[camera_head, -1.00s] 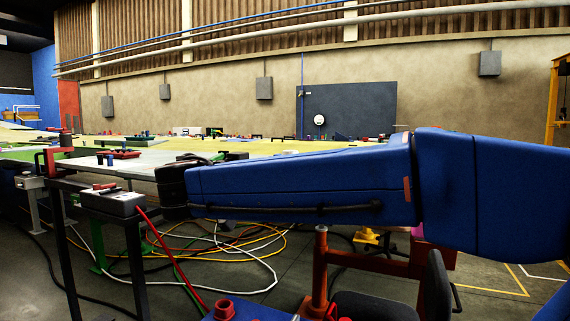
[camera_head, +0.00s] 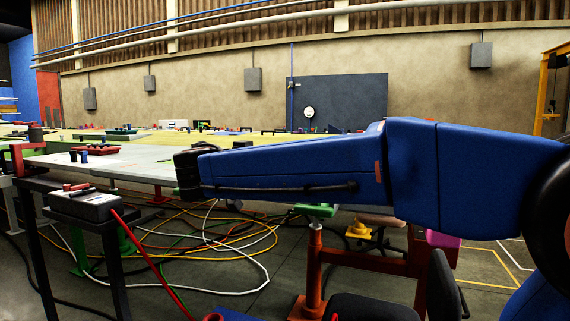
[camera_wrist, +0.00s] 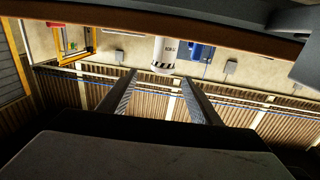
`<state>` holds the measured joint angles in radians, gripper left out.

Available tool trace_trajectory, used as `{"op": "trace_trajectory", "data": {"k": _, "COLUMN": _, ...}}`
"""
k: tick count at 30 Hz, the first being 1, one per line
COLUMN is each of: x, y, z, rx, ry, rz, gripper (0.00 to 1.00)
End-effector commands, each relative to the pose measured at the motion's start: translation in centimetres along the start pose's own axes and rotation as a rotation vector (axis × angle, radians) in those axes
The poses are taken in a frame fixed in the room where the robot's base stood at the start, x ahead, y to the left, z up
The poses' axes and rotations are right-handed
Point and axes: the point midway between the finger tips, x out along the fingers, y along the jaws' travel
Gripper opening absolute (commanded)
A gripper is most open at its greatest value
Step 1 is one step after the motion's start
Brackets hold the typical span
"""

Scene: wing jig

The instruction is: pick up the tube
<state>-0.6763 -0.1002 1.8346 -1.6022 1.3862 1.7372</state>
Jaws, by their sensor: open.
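My gripper (camera_wrist: 159,78) shows in the wrist view with its two grey fingers apart and nothing between them. That view is upside down. Beyond the fingertips is a white cylinder (camera_wrist: 163,50) with black and white stripes and lettering; I cannot tell if it is the tube or how far off it stands. In the head view my blue arm reaches left to a dark wrist end beside the pale table (camera_head: 140,160); the fingers are not visible there. Small dark and blue cylinders (camera_head: 84,156) stand on that table's left part.
A grey box (camera_head: 88,205) with a red cable sits at the table's front left. A red clamp (camera_head: 22,158) is at the table's left edge. Loose cables (camera_head: 215,245) lie on the floor beneath. A red stand (camera_head: 313,265) stands at the front, below my arm.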

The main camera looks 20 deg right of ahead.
Motion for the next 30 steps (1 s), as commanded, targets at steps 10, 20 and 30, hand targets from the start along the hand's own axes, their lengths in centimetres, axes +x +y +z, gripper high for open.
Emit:
{"op": "trace_trajectory", "data": {"k": 10, "x": 4.8, "y": 0.1, "z": 0.0, "rx": 0.0, "ry": -0.001, "rz": 0.002, "gripper": 0.57}}
{"op": "trace_trajectory", "data": {"k": 20, "x": 6.3, "y": -0.2, "z": 0.0, "rx": 0.0, "ry": -0.001, "rz": 0.001, "gripper": 0.57}}
{"op": "trace_trajectory", "data": {"k": 30, "x": 10.5, "y": -0.8, "z": 0.1, "rx": 0.0, "ry": 0.0, "rz": 0.001, "gripper": 0.57}}
